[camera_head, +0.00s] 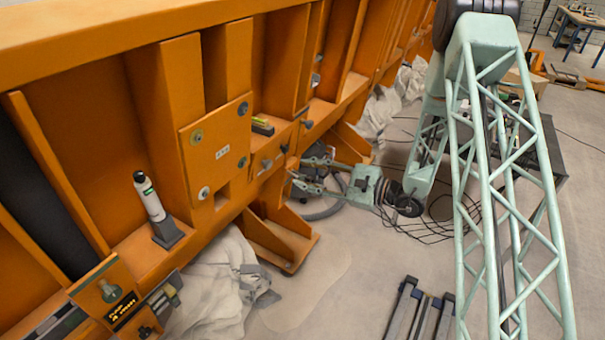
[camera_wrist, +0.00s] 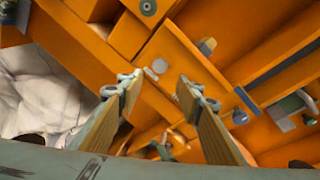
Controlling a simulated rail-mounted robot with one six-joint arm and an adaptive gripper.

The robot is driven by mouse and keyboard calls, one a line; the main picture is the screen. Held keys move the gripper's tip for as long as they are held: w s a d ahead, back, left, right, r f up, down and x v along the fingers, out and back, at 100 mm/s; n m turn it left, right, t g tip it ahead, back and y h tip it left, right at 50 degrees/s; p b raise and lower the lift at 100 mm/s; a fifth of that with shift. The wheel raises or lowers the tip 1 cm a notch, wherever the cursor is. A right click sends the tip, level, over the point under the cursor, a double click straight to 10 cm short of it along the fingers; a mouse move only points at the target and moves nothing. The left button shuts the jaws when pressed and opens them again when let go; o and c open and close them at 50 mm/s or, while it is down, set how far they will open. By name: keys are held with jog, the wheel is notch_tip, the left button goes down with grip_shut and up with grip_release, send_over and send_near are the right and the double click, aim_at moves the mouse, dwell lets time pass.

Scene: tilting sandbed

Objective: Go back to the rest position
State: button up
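My gripper (camera_head: 312,172) is at the end of my pale green lattice arm, close to the lower edge of the orange sandbed frame (camera_head: 170,100) in the head view. In the wrist view my gripper (camera_wrist: 158,82) shows two fingers spread apart with nothing between them. Orange beams of the frame (camera_wrist: 190,65) lie beyond the fingertips. I cannot tell from these views whether a finger touches the frame.
A white cylinder (camera_head: 148,197) stands in a dark holder on the frame's ledge. Pale sacks (camera_head: 215,285) lie below the frame. Cables (camera_head: 425,228) lie on the floor near my arm. Dark rails (camera_head: 420,310) are at the bottom. Floor between them is clear.

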dwell(0.5)
jog(key=s+a+r+n+g, duration=0.3)
jog(key=s+r, duration=0.3)
jog(key=r, duration=0.1)
jog(key=s+a+r+n+g, duration=0.3)
jog(key=s+a+r, duration=0.1)
jog(key=s+r, duration=0.25)
jog(key=s+r+n+g+h, duration=0.1)
jog(key=s+r+n+g, duration=0.1)
jog(key=s+r, duration=0.45)
jog(key=s+r+n+g+h, duration=0.2)
jog(key=s+r+n, duration=0.1)
jog(key=s, duration=0.7)
jog(key=s+d+r+n+h, duration=0.1)
jog(key=s+d+n+h, duration=0.15)
jog(key=s, duration=0.35)
jog(key=s+d+r+n+h, duration=0.1)
jog(key=s+d+r+h, duration=0.15)
jog(key=s, duration=0.45)
jog(key=s+d+r+n+t+h, duration=0.1)
jog(key=s+d+r+t+h, duration=0.1)
jog(key=d, duration=0.6)
jog(key=s+d+r+n+t+h, duration=0.1)
jog(key=s+d+r+t+h, duration=0.2)
jog(key=s+d, duration=0.4)
jog(key=shift+s+d+n+h, duration=0.25)
jog(key=shift+d+n+h, duration=0.1)
jog(key=shift+h, duration=0.45)
jog(key=shift+a, duration=0.1)
jog(key=shift+c, duration=0.2)
